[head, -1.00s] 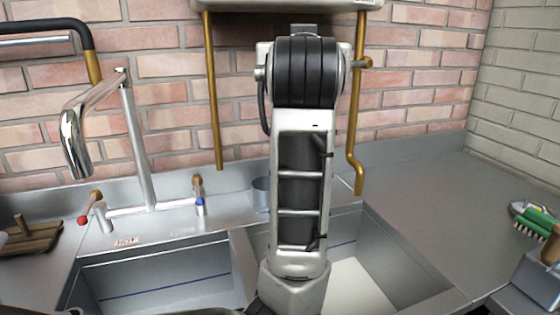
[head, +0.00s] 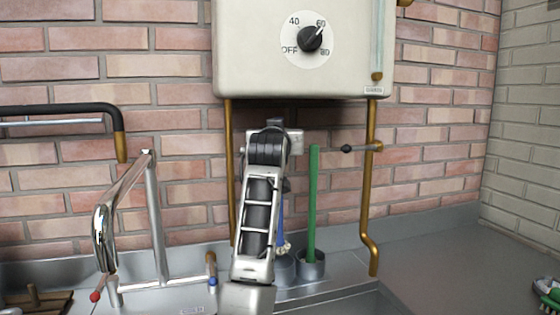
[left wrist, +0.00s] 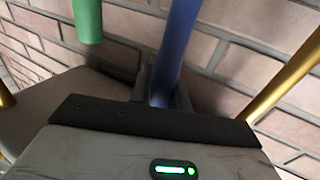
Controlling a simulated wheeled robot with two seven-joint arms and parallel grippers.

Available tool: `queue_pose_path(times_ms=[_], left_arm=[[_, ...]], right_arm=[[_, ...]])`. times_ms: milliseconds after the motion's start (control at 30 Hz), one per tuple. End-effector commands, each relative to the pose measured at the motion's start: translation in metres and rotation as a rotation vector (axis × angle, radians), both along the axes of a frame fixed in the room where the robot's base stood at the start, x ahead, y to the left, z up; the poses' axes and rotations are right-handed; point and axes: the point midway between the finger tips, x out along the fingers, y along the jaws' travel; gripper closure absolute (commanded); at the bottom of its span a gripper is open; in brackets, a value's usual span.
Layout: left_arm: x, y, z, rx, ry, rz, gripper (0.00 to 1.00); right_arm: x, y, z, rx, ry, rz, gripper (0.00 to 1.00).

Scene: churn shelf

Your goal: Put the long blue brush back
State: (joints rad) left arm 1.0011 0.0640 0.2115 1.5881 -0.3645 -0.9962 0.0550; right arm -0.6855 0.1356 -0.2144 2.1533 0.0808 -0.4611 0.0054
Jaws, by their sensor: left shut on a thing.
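The long blue brush (head: 281,222) shows in the head view as a strip of blue handle beside my arm, with a pale head low down, close above or at the rim of a grey cup (head: 284,276). I cannot tell whether the head is inside the cup. In the left wrist view the blue handle (left wrist: 176,45) runs up from between the fingers of my left gripper (left wrist: 160,88), which is shut on it. The forearm hides most of the brush and the gripper in the head view. My right gripper is not in view.
A green-handled brush (head: 313,200) stands in a second grey cup (head: 311,268) just to the right. A white water heater (head: 340,75) hangs above, with brass pipes (head: 371,180) on both sides. A chrome tap (head: 105,225) stands left.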

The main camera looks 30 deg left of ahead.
Motion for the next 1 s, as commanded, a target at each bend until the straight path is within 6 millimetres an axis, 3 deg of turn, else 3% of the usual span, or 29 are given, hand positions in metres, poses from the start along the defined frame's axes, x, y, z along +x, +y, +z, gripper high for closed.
queue_pose_path(times_ms=[33, 267, 500, 900, 933, 1000], left_arm=[[0.0, -0.002, -0.012, -0.001, 0.005, -0.003, 1.0], [0.0, -0.003, -0.028, -0.002, 0.004, -0.003, 1.0], [0.0, -0.002, -0.059, -0.001, 0.005, -0.002, 1.0], [0.002, 0.0, -0.066, 0.0, 0.003, -0.003, 1.0], [0.002, 0.0, -0.067, -0.001, 0.004, -0.003, 0.79], [0.002, 0.0, -0.067, -0.001, 0.004, -0.003, 0.6]], right_arm=[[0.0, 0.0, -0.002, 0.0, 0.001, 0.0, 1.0], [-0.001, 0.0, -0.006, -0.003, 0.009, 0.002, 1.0], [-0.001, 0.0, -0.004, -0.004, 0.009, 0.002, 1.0], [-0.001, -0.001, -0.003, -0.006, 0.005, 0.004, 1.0], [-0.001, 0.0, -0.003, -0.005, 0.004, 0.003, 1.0], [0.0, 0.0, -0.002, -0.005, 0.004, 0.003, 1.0]])
